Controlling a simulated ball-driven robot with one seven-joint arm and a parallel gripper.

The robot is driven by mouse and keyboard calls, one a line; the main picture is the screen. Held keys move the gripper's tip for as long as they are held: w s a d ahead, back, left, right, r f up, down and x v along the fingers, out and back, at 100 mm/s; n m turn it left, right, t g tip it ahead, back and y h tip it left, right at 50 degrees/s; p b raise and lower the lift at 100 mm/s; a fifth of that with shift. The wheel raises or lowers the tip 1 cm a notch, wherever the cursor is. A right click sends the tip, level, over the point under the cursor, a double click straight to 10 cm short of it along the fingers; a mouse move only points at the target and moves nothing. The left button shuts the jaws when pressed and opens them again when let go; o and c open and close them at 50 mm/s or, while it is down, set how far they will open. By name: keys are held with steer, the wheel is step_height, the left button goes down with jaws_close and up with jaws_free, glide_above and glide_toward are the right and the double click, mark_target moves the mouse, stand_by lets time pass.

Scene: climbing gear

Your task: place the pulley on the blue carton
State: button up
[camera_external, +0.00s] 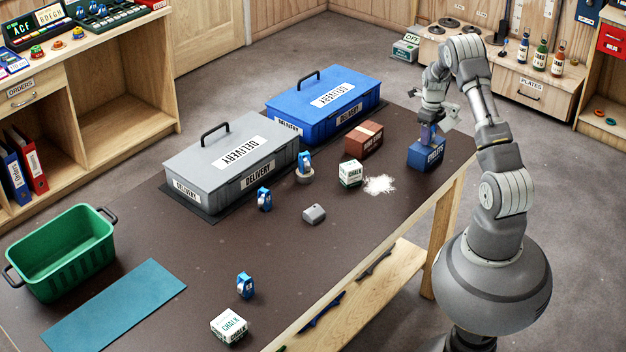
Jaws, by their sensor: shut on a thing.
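The fingers partly hide the pulley. It is at the carton's top, and I cannot tell whether it touches. Other blue pulleys stand on the table: one (264,199) in front of the grey box, one (304,163) on a pale round base, and one (245,286) near the front chalk block.
A brown carton (364,139), a chalk block (350,173) and spilled white powder (380,185) lie left of the blue carton. Grey (228,160) and blue (325,104) delivery boxes line the back. A grey piece (314,214), green crate (62,252) and teal mat (115,303) are further left.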

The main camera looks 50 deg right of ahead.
steer(key=shift+f, duration=0.15)
steer(key=o, duration=1.1)
step_height(320, 180, up, 12)
steer(key=p, duration=0.3)
steer(key=shift+p, duration=0.35)
steer(key=shift+r, duration=0.2)
